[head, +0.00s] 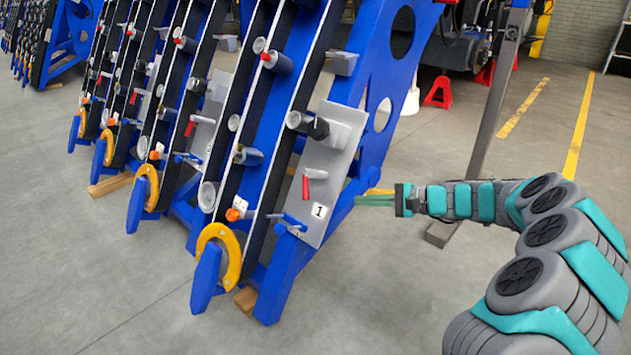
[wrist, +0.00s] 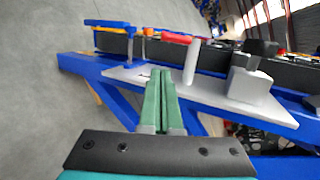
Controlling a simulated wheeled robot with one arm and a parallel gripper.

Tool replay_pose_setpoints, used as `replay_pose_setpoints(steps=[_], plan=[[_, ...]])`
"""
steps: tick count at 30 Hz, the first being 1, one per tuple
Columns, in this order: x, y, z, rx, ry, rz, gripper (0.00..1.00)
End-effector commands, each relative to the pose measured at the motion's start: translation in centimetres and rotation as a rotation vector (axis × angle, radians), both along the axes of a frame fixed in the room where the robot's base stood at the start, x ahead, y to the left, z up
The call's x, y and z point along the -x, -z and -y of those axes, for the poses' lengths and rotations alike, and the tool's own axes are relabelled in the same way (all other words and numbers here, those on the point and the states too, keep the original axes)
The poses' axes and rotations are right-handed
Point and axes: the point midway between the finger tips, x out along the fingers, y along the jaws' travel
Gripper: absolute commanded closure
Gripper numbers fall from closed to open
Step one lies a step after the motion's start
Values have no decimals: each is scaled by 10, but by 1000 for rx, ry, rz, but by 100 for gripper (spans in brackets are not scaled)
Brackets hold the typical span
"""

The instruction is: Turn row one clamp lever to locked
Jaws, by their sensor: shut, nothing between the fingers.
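Row one's grey plate (head: 320,190) carries a label "1" (head: 319,211). On it a red-handled lever (head: 306,188) points down from a grey pivot post (head: 317,173). A blue T-shaped handle (head: 291,221) sits below it, near the plate's lower end. My gripper (head: 357,200) is to the right of the plate, with green fingers pointing at it. In the wrist view the fingers (wrist: 160,78) are together and empty. Ahead of them the red lever (wrist: 175,38) extends left from its post (wrist: 191,62); the blue handle (wrist: 129,40) is further left. I see no contact with the lever.
A black knob on a grey block (head: 318,127) sits higher on the plate. The blue slanted frame (head: 375,95) stands behind the plate. A yellow hook (head: 232,240) is at the row's foot. Further rows stand to the left. Open floor (head: 390,290) lies in front.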

Motion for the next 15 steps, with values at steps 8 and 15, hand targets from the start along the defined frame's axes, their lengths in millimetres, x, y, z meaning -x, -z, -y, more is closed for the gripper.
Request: replay_pose_setpoints(steps=[8,15], plan=[[4,-22,-2,-74,-22,7,100],[-7,-12,-40,-72,-25,5,100]])
